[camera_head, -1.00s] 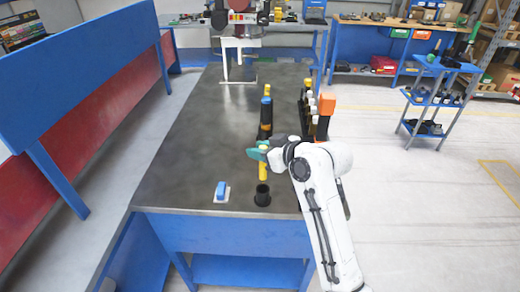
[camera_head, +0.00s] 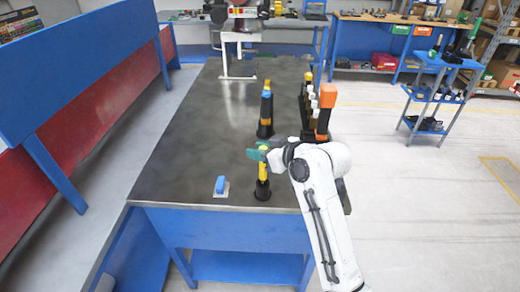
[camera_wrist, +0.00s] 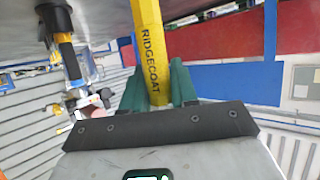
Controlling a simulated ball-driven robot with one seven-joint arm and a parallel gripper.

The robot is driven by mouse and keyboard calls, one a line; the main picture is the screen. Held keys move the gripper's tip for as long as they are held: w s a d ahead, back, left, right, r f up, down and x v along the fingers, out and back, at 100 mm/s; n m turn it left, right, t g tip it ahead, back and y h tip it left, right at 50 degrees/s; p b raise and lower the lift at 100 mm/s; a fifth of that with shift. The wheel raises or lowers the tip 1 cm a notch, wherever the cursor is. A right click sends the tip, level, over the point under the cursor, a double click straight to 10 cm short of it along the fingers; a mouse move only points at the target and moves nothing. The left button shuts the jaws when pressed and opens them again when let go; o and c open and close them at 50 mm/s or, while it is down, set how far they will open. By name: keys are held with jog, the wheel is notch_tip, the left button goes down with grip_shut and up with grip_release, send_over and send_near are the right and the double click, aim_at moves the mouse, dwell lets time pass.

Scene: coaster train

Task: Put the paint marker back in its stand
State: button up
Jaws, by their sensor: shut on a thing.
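The paint marker is a yellow stick (camera_head: 262,170), held upright at the near end of the dark table. In the wrist view the marker (camera_wrist: 151,45) shows the word RIDGECOAT and runs between my green fingers. My gripper (camera_head: 259,154) is shut on its upper part; the fingers also show in the wrist view (camera_wrist: 156,88). The stand, a small black cup (camera_head: 262,191), is directly below, and the marker's lower end meets its mouth. I cannot tell how deep the end sits inside. The cup is outside the wrist view or hidden there.
A blue-topped marker (camera_head: 266,105) stands in another black cup farther back. A row of bottles and an orange-topped item (camera_head: 327,97) line the table's right side. A blue block on a white plate (camera_head: 221,187) lies left of the stand. The table's left half (camera_head: 200,130) is clear.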

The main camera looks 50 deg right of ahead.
jog(key=shift+f+b, duration=1.35)
jog(key=shift+f, duration=0.7)
jog(key=o, duration=1)
jog(key=shift+o, duration=0.2)
jog(key=v, duration=1)
jog(key=shift+s+r+b, duration=0.2)
jog(key=shift+s+b, duration=0.15)
jog(key=s+a+f+g+y, duration=0.15)
jog(key=a+f+g, duration=0.35)
jog(key=f, duration=0.5)
jog(key=s+a+f+g+h, duration=0.1)
jog(key=s+a+f+g, duration=0.6)
jog(key=s+a+f, duration=0.3)
jog(key=s+f, duration=0.4)
jog(key=s, duration=0.2)
